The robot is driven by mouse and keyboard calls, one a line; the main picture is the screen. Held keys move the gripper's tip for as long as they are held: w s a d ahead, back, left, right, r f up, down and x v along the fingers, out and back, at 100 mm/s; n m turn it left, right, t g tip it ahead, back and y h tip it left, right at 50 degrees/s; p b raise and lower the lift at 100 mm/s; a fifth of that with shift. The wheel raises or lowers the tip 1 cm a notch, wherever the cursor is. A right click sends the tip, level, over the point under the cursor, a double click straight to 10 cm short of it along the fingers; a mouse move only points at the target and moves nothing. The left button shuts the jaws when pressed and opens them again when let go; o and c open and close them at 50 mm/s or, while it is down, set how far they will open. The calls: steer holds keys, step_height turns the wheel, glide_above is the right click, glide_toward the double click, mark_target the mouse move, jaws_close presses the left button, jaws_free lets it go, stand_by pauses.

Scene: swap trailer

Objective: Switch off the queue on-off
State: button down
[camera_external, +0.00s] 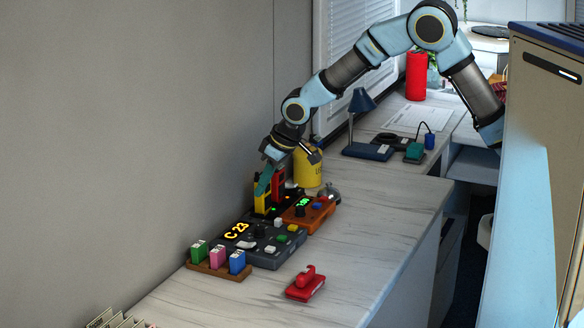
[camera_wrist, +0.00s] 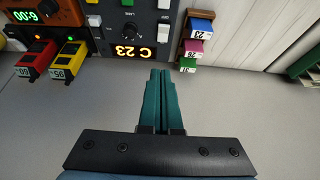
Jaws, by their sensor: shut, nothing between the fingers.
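The queue unit (camera_external: 263,258) is a dark grey box on the counter with a lit orange "C 23" display (camera_external: 236,231), a round black knob, a pale lever (camera_external: 246,245) and several coloured buttons. In the wrist view its panel (camera_wrist: 108,42) is at the top, partly cut off, with the "C 23" display (camera_wrist: 133,51) and the knob (camera_wrist: 128,30). My gripper (camera_external: 261,190), with teal fingers, is shut and empty near the wall, behind the unit. In the wrist view the fingertips (camera_wrist: 161,73) are just below the display, apparently apart from the panel.
An orange device (camera_external: 309,213) with a green display stands beside the unit, near red and yellow blocks (camera_wrist: 70,58) in a dark holder. A wooden rack (camera_external: 218,271) holds green, pink and blue tags. A red stapler-like object (camera_external: 306,283) lies in front. The near counter is mostly clear.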

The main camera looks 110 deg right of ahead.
steer(key=shift+f, duration=0.1)
steer(key=p, duration=0.3)
glide_above(247, 244)
steer(key=f, duration=0.8)
steer(key=shift+s+a+f, duration=0.15)
steer(key=shift+s+a, duration=0.05)
steer(key=shift+a, duration=0.05)
steer(key=f, duration=0.2)
steer(key=f+p, duration=0.1)
steer(key=shift+s+a+f, duration=0.1)
steer(key=shift+s+a, duration=0.15)
steer(key=shift+a, duration=0.05)
steer(key=shift+s+a+f, duration=0.15)
steer(key=shift+f, duration=0.45)
